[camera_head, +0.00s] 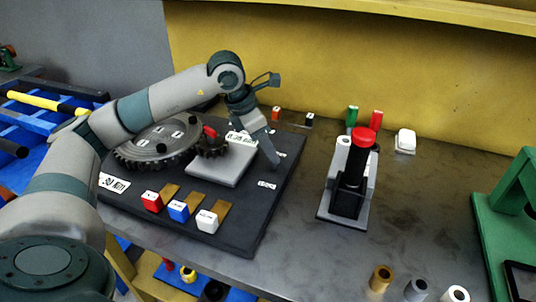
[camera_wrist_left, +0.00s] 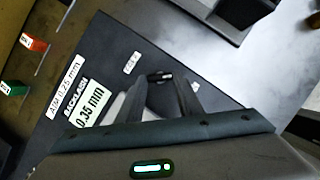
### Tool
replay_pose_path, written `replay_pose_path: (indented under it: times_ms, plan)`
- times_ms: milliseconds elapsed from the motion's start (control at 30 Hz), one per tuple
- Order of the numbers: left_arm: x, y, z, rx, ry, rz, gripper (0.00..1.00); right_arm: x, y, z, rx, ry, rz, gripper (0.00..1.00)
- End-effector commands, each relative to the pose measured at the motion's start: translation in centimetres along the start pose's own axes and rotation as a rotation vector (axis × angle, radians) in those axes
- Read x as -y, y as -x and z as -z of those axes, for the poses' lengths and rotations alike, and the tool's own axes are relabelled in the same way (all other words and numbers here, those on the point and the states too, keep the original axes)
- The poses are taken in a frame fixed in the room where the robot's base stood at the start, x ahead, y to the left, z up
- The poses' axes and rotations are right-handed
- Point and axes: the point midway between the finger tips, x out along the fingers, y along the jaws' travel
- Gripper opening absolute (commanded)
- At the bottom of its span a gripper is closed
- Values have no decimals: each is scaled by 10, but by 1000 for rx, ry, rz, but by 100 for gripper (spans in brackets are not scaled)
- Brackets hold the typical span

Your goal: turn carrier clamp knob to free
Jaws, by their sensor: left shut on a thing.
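My left gripper (camera_head: 274,158) reaches down over the right part of the black base plate (camera_head: 248,224), beside the grey carrier block (camera_head: 222,165). In the left wrist view its two fingers (camera_wrist_left: 160,80) close on a small black part (camera_wrist_left: 160,75), which looks like the clamp knob. In the head view the knob is hidden behind the fingers. A small white label (camera_head: 267,184) lies near it on the plate, and its text is too small to read. A small dark gear (camera_head: 211,147) sits on the carrier beside a large gear (camera_head: 158,144). My right gripper is not in view.
White, blue and red blocks (camera_head: 207,221) stand at the plate's front. A red-topped black device (camera_head: 350,185) stands to the right. Several small rings (camera_head: 381,278) stand at the front, and a green frame (camera_head: 505,215) is at far right.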

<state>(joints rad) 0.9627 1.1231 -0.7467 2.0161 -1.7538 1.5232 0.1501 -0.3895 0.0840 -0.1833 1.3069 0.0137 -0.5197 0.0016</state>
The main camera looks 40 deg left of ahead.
Motion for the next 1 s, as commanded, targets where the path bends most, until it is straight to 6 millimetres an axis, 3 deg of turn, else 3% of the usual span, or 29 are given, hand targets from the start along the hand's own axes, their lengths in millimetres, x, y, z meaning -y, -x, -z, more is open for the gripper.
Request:
replay_pose_path:
  times_ms: [367,600,1000]
  plan:
    - [5,-2,-1,4,328,-138,10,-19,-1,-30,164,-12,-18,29]
    - [8,-2,-3,4,533,-222,10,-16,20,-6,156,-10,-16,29]
    - [10,-1,-5,3,756,-313,10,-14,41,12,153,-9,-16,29]
